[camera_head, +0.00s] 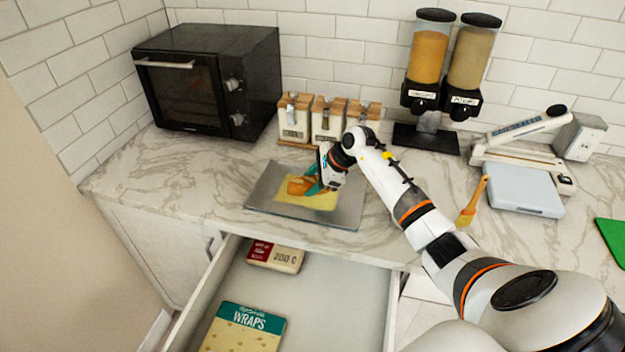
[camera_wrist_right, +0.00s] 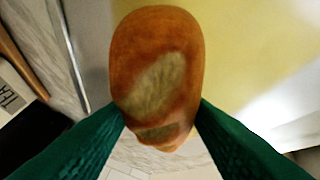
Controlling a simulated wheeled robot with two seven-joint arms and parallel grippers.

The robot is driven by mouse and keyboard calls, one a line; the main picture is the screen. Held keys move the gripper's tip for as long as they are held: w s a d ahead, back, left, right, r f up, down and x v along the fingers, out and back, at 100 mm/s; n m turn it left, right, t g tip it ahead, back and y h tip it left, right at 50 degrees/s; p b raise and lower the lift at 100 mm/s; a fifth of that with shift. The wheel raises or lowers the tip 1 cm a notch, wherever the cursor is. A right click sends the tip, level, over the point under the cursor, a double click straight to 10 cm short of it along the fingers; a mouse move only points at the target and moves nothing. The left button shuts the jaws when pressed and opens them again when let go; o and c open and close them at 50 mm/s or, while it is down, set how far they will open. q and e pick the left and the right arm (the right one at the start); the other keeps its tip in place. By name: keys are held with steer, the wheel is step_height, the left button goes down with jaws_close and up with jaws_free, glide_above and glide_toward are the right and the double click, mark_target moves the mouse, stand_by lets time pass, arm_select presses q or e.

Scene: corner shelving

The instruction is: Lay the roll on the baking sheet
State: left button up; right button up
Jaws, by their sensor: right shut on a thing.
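The roll (camera_head: 299,186) is orange-brown and sits between the green fingers of my right gripper (camera_head: 316,188). In the right wrist view the roll (camera_wrist_right: 158,75) fills the middle, with a green finger on each side of my right gripper (camera_wrist_right: 160,130) shut on its near end. The grey baking sheet (camera_head: 264,190) lies on the counter with a yellow sheet (camera_head: 318,202) on it. The roll is over the yellow sheet; I cannot tell whether it touches it. My left gripper is not in view.
An open drawer (camera_head: 300,310) below holds a wraps pack (camera_head: 243,328) and another pack (camera_head: 275,256). Canisters (camera_head: 328,119) stand behind the baking sheet, and a black oven (camera_head: 208,80) is at the left. A brush (camera_head: 473,202) and a sealer (camera_head: 524,190) are at the right.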

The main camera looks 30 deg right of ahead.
steer(key=shift+f, duration=0.1)
steer(key=o, duration=0.7)
steer(key=shift+r, duration=0.2)
steer(key=shift+s+d+r, duration=0.15)
steer(key=shift+d+r, duration=0.05)
steer(key=b+v, duration=0.2)
steer(key=v, duration=0.9)
steer(key=shift+s+a+r+b, duration=0.1)
steer(key=shift+r+b, duration=0.05)
steer(key=shift+b, duration=0.2)
